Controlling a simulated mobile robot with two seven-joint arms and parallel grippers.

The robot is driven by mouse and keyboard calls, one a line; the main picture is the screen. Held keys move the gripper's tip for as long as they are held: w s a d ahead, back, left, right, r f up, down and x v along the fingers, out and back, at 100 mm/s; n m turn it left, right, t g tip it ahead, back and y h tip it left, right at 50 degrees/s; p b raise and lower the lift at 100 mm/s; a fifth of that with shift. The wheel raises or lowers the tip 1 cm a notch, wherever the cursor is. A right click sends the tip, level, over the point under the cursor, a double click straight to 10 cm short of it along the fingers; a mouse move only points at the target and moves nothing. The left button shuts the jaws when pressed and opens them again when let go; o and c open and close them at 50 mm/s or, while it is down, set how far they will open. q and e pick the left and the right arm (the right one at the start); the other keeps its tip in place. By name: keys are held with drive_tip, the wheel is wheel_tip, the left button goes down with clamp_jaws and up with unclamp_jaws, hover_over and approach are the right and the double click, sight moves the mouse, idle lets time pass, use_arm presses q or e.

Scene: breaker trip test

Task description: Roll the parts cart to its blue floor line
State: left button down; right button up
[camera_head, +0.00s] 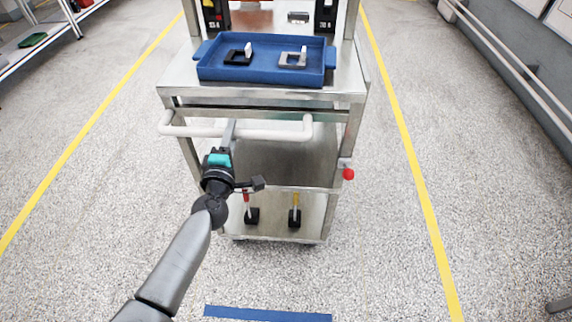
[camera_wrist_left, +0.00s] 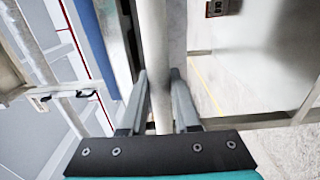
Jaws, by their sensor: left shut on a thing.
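The parts cart (camera_head: 350,85) is a metal trolley standing in the middle of the head view, with a white push handle (camera_head: 270,134) across its near side. My left gripper (camera_head: 231,130) is shut on the handle; in the left wrist view the handle bar (camera_wrist_left: 152,60) runs between its two fingers (camera_wrist_left: 160,105). The blue floor line (camera_head: 268,313) lies at the bottom of the head view, on the near side of the cart, with bare floor between them. My right gripper is not in view.
A blue tray (camera_head: 262,77) with two small bracket-like parts sits on the cart top. A red knob (camera_head: 348,174) sticks out at the cart's right. Yellow lines (camera_head: 105,107) (camera_head: 412,150) run along both sides. A shelf rack (camera_head: 38,62) stands at left. The floor around the cart is clear.

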use_arm(q)
drive_tip(key=s+a+p, duration=0.1)
drive_tip(key=s, duration=3.4)
drive_tip(key=shift+s+f+p, duration=0.15)
drive_tip(key=shift+f+p, duration=0.05)
drive_tip(key=shift+p, duration=0.15)
idle(3.2)
drive_tip(key=c, duration=0.6)
unclamp_jaws()
drive_tip(key=shift+w+r, duration=0.15)
drive_tip(key=shift+w, duration=0.05)
drive_tip(key=shift+o, duration=0.2)
drive_tip(key=shift+a, duration=0.1)
